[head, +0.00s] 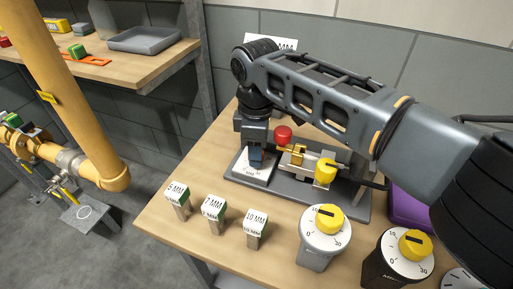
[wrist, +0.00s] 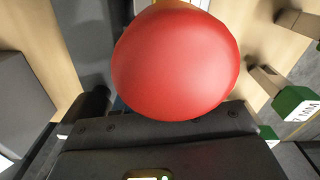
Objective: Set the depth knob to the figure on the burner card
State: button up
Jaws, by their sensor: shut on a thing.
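Two dials with yellow knobs stand at the front right in the head view: the left knob (head: 329,218) and the right knob (head: 415,243). Their lower labels are too small to read, so I cannot tell which is the depth knob. A third dial (head: 463,281) is cut off by the frame. A white card (head: 272,43) at the wall is mostly hidden by my arm; its figure is not readable. My gripper (head: 256,158) points down over a white plate (head: 246,172) at the fixture's left end, away from the knobs. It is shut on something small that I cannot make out.
A red ball-shaped knob (head: 283,134) on the fixture (head: 340,203) is close to my gripper and fills the wrist view (wrist: 175,62). Gauge blocks marked 5 MM (head: 178,195), 7 MM (head: 213,209) and 10 MM (head: 256,222) stand in front. A yellow pipe (head: 82,95) is left.

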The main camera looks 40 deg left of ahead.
jog(key=shift+r+m, duration=0.1)
jog(key=shift+m, duration=0.2)
jog(key=m+p, duration=0.2)
jog(key=m, duration=0.1)
jog(key=shift+s+p, duration=0.1)
jog(key=shift+p, duration=0.2)
jog(key=shift+m+p, duration=0.9)
jog(key=shift+m, duration=1.1)
jog(key=o, duration=0.8)
notch_tip(320, 180, up, 8)
jog(key=shift+f+b, duration=0.1)
jog(key=shift+b, duration=0.45)
